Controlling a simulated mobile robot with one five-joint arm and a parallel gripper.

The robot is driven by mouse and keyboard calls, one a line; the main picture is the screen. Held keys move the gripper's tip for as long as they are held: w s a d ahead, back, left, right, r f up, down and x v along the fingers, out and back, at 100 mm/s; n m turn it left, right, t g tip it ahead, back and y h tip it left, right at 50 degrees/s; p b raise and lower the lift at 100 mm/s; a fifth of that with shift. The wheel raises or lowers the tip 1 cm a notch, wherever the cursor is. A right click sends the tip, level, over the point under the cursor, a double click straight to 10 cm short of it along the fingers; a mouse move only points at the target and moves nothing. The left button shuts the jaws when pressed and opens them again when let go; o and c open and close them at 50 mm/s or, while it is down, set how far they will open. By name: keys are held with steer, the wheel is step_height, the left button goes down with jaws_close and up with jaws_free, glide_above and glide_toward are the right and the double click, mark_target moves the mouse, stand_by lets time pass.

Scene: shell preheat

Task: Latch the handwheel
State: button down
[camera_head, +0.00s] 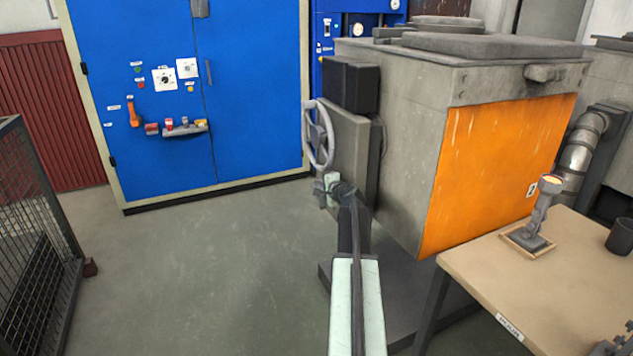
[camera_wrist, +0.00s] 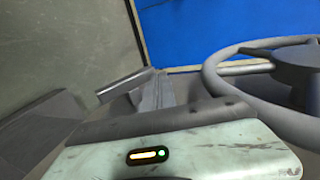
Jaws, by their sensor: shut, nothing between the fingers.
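The handwheel (camera_head: 309,122) is a grey spoked ring on the grey plate at the left side of the big grey furnace. It also shows large at the right of the wrist view (camera_wrist: 213,75), seen at a slant. My gripper (camera_head: 321,192) is just below the wheel's lower rim in the head view. In the wrist view my gripper's fingers (camera_wrist: 142,88) are left of the wheel, apart from its rim, shut with nothing between them. I cannot tell how the wheel's latch stands.
The furnace (camera_head: 405,130) has an orange front panel (camera_head: 495,165). A blue cabinet (camera_head: 245,90) stands behind. A wooden table (camera_head: 560,290) with a lamp-like stand (camera_head: 538,215) is at the right. A mesh cage (camera_head: 35,250) is at the left. The floor (camera_head: 200,270) between is clear.

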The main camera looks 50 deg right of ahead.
steer(key=v, duration=0.3)
steer(key=shift+s+a+r+p, duration=0.1)
steer(key=shift+s+a+p, duration=0.1)
steer(key=shift+p, duration=0.1)
